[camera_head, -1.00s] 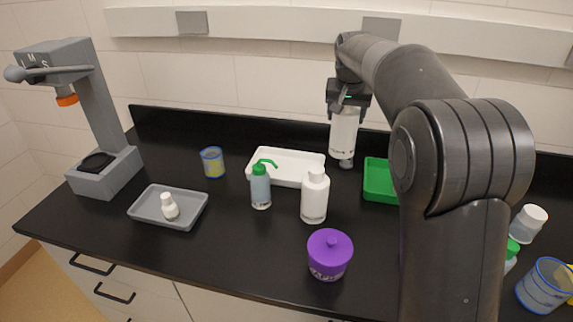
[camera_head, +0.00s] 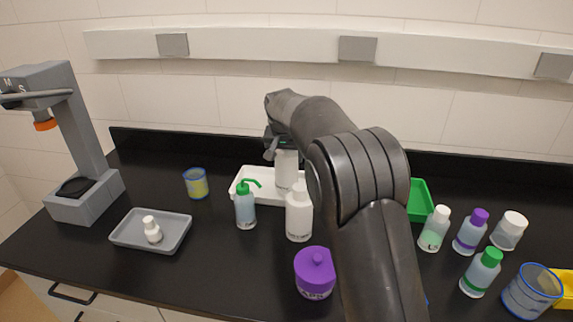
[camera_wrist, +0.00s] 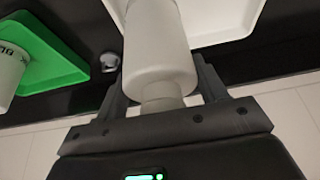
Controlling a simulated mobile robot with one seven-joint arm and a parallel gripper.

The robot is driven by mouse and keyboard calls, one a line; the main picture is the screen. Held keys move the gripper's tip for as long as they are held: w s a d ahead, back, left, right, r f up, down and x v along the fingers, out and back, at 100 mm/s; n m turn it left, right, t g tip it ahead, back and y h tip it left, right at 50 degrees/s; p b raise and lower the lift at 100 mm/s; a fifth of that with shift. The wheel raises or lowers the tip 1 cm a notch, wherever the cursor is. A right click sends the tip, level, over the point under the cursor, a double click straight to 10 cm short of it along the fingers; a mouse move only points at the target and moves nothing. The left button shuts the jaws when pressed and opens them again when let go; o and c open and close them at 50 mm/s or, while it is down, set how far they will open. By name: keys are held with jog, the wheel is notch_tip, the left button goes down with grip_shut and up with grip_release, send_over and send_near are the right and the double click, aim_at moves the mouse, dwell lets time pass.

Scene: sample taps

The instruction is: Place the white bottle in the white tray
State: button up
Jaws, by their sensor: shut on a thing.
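My gripper (camera_head: 282,143) is shut on a white bottle (camera_head: 287,170), held upright below it. In the wrist view, the bottle (camera_wrist: 158,45) sits between the two fingers (camera_wrist: 162,92), its narrower neck nearest the gripper. The white tray (camera_head: 240,178) is on the black counter, and the bottle overlaps it in the head view. The tray also shows behind the bottle in the wrist view (camera_wrist: 225,18). I cannot tell whether the bottle's base touches the tray; my arm hides the tray's right part in the head view.
Close in front of the tray stand a green-capped wash bottle (camera_head: 245,208) and another white bottle (camera_head: 299,215). A purple-lidded jar (camera_head: 315,272) is nearer. A green tray (camera_head: 418,203) is right, a grey tray (camera_head: 127,237) left. Several small bottles crowd the right side.

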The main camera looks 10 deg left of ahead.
jog(key=shift+f, duration=1.75)
jog(key=o, duration=1.6)
jog(key=shift+o, duration=0.2)
